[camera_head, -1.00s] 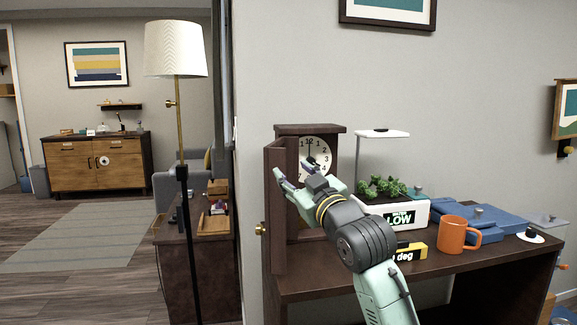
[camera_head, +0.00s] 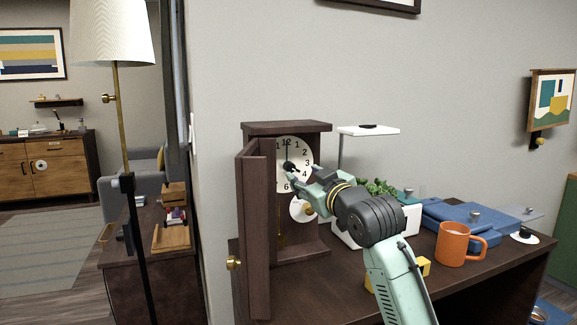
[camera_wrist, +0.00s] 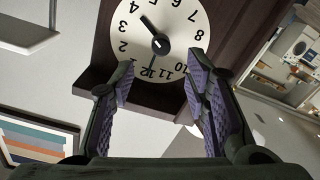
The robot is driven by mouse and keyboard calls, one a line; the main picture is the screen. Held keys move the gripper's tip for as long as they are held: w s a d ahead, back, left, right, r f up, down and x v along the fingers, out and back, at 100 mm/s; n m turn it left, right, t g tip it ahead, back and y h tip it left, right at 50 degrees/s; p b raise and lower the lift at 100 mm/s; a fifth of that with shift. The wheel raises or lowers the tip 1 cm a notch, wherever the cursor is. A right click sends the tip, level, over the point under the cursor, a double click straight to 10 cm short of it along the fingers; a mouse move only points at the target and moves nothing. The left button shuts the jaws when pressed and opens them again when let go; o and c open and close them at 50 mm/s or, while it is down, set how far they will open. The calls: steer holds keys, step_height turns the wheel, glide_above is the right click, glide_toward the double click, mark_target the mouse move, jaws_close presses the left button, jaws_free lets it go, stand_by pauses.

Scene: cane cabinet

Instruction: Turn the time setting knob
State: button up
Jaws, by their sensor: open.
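The clock cabinet (camera_head: 262,127) stands on the dark desk with its door (camera_head: 255,230) swung open toward me. Its white dial (camera_head: 301,151) has black numerals and a black centre knob (camera_head: 289,168) with hands. In the wrist view the dial (camera_wrist: 184,20) appears upside down, and the knob (camera_wrist: 161,44) shows between and beyond the fingertips. My gripper (camera_head: 298,179) is open in front of the lower dial, and its open fingers also show in the wrist view (camera_wrist: 160,75). The fingers look apart from the knob. A round white disc (camera_head: 300,209) hangs below the dial, partly behind my gripper.
An orange mug (camera_head: 453,244), blue boxes (camera_head: 465,214) and a white planter (camera_head: 345,232) stand to the right on the desk. A white lamp (camera_head: 368,131) rises behind my arm. A floor lamp (camera_head: 112,35) stands to the left. The open door is close to my gripper's left.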

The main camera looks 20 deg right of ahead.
mark_target(292, 168)
steer(key=w, duration=0.3)
steer(key=w+p, duration=0.1)
steer(key=w, duration=0.2)
steer(key=w+p, duration=0.1)
steer(key=w, duration=0.2)
steer(key=shift+a, duration=0.3)
steer(key=shift+c, duration=0.3)
jaws_close()
